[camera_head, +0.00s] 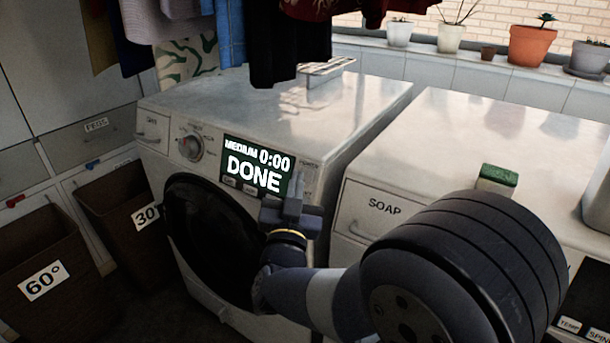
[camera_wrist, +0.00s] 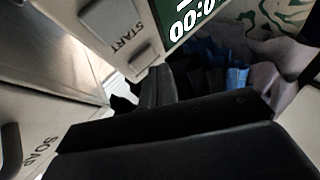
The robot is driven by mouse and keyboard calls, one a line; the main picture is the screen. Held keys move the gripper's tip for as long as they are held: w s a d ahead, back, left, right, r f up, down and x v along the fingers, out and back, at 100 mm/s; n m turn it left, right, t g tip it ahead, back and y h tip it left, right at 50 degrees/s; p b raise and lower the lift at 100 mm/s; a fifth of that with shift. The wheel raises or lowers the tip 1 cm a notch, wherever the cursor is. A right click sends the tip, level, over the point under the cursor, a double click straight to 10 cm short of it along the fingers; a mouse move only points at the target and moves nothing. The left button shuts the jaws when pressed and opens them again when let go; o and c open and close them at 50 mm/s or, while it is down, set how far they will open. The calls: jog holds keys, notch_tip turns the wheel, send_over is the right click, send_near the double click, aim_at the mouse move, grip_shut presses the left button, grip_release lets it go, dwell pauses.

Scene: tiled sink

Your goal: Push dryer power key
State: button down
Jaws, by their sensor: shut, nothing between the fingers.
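The dryer (camera_head: 260,100) is the white machine at left. Its green display (camera_head: 256,167) reads "MEDIUM 0:00 DONE". A narrow key area (camera_head: 307,170) with tiny lettering lies right of the display, partly behind my gripper. My gripper (camera_head: 293,188) is shut and empty in front of the panel's right end. In the wrist view, a key (camera_wrist: 110,20) sits beside the word START. Another key (camera_wrist: 146,55), probably the power key, lies close to my fingertips (camera_wrist: 157,75); its label is not visible. I cannot tell whether the fingertips touch it.
The washer with the SOAP drawer (camera_head: 385,207) stands close on the right, past a narrow gap. A green sponge-like block (camera_head: 497,178) lies on it. Clothes (camera_head: 290,45) hang above the dryer. Brown laundry bins (camera_head: 50,255) stand at left. Potted plants (camera_head: 531,44) line the windowsill.

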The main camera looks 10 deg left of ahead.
jog(key=shift+w+f, duration=0.1)
jog(key=shift+w+d+b, duration=0.15)
jog(key=shift+w+b, duration=0.15)
jog(key=shift+b, duration=0.05)
jog(key=shift+w, duration=0.1)
dwell(0.4)
jog(key=shift+s, duration=0.5)
jog(key=s+a+r, duration=0.2)
jog(key=s, duration=0.3)
jog(key=shift+s+a+p, duration=0.15)
jog(key=shift+a+p, duration=0.1)
jog(key=shift+p, duration=0.05)
jog(key=c, duration=2.1)
grip_release()
jog(key=shift+c, duration=0.2)
